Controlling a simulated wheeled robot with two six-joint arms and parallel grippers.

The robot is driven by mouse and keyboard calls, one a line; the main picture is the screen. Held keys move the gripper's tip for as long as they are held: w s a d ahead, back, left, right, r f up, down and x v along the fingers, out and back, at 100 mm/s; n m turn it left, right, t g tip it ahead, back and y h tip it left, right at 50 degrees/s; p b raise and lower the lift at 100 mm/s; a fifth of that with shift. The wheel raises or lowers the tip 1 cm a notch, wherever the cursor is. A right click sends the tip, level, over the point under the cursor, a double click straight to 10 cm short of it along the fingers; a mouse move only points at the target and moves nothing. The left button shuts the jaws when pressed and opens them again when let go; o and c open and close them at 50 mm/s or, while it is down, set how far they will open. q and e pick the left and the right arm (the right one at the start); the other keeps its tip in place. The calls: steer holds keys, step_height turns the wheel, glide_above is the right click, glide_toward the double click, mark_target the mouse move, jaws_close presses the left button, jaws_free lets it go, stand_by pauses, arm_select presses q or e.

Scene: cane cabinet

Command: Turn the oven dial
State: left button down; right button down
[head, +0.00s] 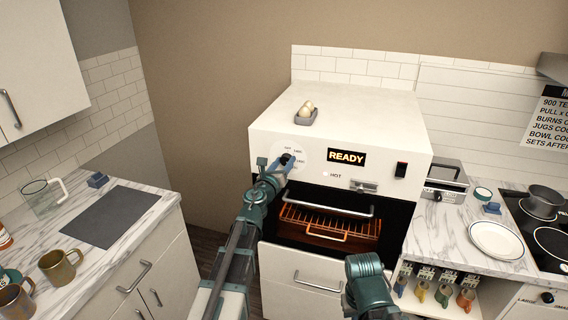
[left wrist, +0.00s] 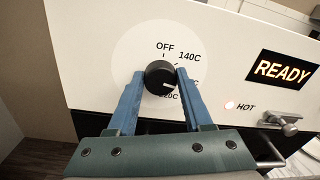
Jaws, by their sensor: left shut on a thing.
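The white oven (head: 340,120) stands in the middle of the head view. Its black round dial (left wrist: 160,77) sits on a pale disc on the front panel, with OFF, 140C and further marks around it, some of them covered. The dial's white line points right and slightly down, towards a partly hidden mark. My left gripper (left wrist: 154,84) has its two blue fingers on either side of the dial and is shut on it; in the head view the gripper (head: 283,162) hides most of the dial. My right arm shows at the bottom, but its fingertips are not visible.
A lit READY display (head: 346,157) and a metal latch (head: 363,186) are right of the dial. Below is the oven opening with a wire rack (head: 330,222) and a bar handle. Counters flank the oven.

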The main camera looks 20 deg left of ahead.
arm_select(q)
steer(key=n, duration=0.4)
steer(key=shift+f+n+b, duration=0.1)
steer(key=shift+n+b, duration=0.2)
steer(key=shift+n, duration=0.1)
steer(key=n, duration=0.5)
steer(key=shift+n, duration=0.3)
steer(key=n, duration=0.4)
steer(key=shift+f+n+y+b, duration=0.1)
steer(key=shift+n+y+b, duration=0.2)
steer(key=shift+n+b, duration=0.1)
steer(key=n, duration=0.5)
steer(key=shift+t, duration=0.3)
arm_select(e)
steer(key=shift+f, duration=0.7)
arm_select(q)
steer(key=shift+y, duration=0.3)
steer(key=shift+c, duration=1.6)
jaws_free()
